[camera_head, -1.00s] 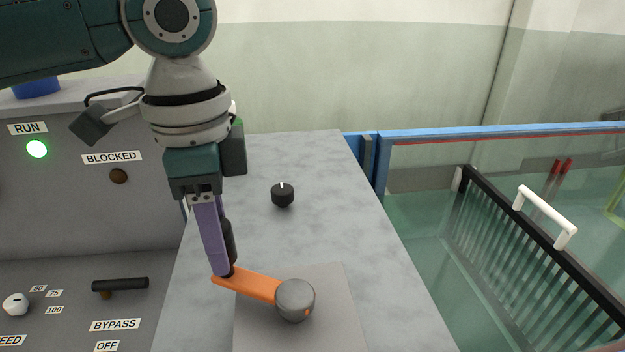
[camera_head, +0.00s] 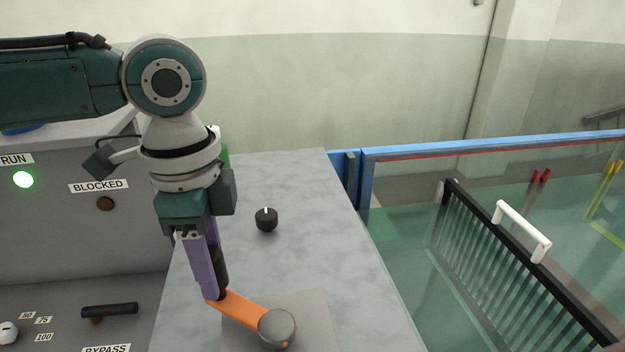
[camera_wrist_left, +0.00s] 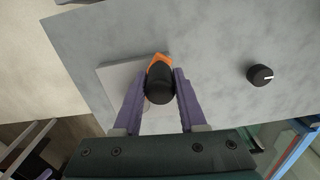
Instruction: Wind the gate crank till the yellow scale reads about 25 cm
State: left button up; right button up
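The gate crank has an orange arm (camera_head: 240,312) and a round grey hub (camera_head: 277,329) on a grey plate on the bench. Its black upright handle (camera_head: 222,268) stands at the arm's far-left end; it also shows in the left wrist view as a black knob (camera_wrist_left: 160,88). My left gripper (camera_head: 213,290) points down, its purple fingers on either side of the handle, seemingly closed on it. In the wrist view, the left gripper's fingertips (camera_wrist_left: 161,75) flank the handle closely. I cannot make out a yellow scale. My right gripper is not in view.
A black dial (camera_head: 266,219) stands on the bench (camera_head: 310,200) behind the crank. A control panel with a lit green RUN lamp (camera_head: 23,180) is at left. The glass flume holds a black barred rack (camera_head: 510,265) with a white handle (camera_head: 521,231).

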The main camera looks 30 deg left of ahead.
pick_arm(q)
jog(key=o, duration=0.4)
notch_tip(320, 180, up, 10)
jog(key=shift+b, duration=0.45)
dwell(0.4)
